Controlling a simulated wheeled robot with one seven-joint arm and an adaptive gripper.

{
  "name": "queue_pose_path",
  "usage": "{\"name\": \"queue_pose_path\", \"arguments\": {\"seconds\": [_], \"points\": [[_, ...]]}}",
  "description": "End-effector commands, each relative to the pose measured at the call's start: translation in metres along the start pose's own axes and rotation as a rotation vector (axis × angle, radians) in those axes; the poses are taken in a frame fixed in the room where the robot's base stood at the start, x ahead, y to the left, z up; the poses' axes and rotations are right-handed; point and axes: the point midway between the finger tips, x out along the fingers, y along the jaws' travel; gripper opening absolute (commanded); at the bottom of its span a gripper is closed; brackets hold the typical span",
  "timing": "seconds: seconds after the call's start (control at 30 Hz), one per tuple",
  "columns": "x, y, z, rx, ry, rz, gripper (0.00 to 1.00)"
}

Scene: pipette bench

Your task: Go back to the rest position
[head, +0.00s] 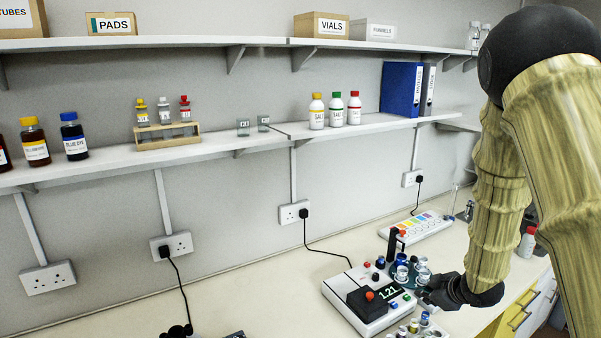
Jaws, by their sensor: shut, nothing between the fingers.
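The bench (255,285) carries clear vessels (423,272) and several small capped vials (414,326) close to my gripper.

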Motion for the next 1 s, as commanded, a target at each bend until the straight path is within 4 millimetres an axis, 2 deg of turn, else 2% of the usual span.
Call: {"name": "queue_pose_path", "arguments": {"seconds": [0.27, 0.37, 0.5, 0.67, 0.77, 0.9, 1.0], "points": [[0.023, -0.063, 0.035, 0.132, -0.056, -0.049, 0.0], [0.031, -0.097, 0.052, 0.2, -0.09, -0.073, 0.0], [0.042, -0.163, 0.088, 0.332, -0.166, -0.112, 0.0], [0.041, -0.245, 0.131, 0.49, -0.278, -0.149, 0.0], [0.033, -0.296, 0.158, 0.583, -0.358, -0.166, 0.0], [0.014, -0.363, 0.192, 0.701, -0.478, -0.18, 0.0], [-0.002, -0.4, 0.211, 0.763, -0.552, -0.183, 0.0]]}}
